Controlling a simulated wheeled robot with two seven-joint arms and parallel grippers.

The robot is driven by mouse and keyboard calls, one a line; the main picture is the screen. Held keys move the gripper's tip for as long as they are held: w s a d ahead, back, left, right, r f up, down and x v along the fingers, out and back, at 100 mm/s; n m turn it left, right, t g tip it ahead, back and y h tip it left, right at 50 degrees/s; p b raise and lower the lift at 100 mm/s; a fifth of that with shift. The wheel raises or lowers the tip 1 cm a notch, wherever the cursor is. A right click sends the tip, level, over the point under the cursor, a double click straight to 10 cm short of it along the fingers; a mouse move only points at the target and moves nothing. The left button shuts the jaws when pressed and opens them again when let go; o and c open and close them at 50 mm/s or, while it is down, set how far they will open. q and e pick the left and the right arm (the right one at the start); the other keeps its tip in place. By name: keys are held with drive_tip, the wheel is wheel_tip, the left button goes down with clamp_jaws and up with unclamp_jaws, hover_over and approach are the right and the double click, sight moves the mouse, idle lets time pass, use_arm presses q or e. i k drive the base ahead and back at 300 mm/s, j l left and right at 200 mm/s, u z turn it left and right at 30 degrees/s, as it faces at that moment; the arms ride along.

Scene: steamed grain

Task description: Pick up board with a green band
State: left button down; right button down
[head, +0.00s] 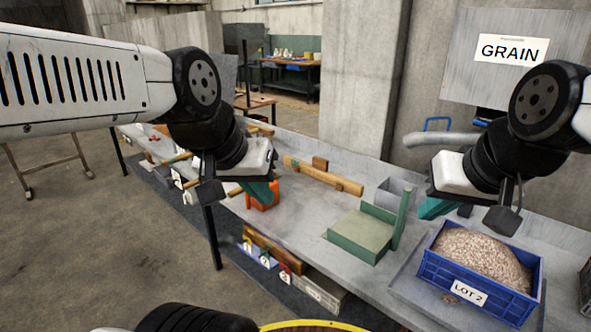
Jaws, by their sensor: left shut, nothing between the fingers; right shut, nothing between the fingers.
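A green band cannot be made out on any board here. A wooden board (335,182) with a small block on it lies on the grey bench, right of my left gripper. Several more wooden pieces (180,158) lie at the bench's far left end, partly hidden by my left arm. My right gripper (434,208) is shut and empty, above the bench between the green block and the grain crate.
A blue crate of grain (440,284) marked LOT 2 stands at the right. A green block (358,236) with an upright post sits mid-bench, beside a grey box (393,190). An orange object (263,199) is by my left gripper. A concrete pillar (362,80) stands behind.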

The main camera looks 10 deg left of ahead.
sight(319, 169)
drive_tip(key=u, duration=0.2)
drive_tip(key=z, duration=1.4)
drive_tip(key=u, duration=1.4)
drive_tip(key=j, duration=0.45)
drive_tip(key=i+j+z, duration=0.15)
drive_tip(key=j, duration=0.35)
drive_tip(key=i+j+z, duration=0.1)
drive_tip(key=j, duration=0.45)
drive_tip(key=i+j+z, duration=0.15)
drive_tip(key=j, duration=0.4)
drive_tip(key=i+j+z, duration=0.15)
drive_tip(key=j, duration=0.4)
drive_tip(key=i+j+z, duration=0.1)
drive_tip(key=j, duration=0.45)
drive_tip(key=i+j+z, duration=0.15)
drive_tip(key=i+j, duration=0.15)
drive_tip(key=i+j+z, duration=0.15)
drive_tip(key=i+j, duration=0.15)
drive_tip(key=j, duration=0.25)
drive_tip(key=i+j+z, duration=0.15)
drive_tip(key=i+j, duration=0.15)
drive_tip(key=j, duration=0.15)
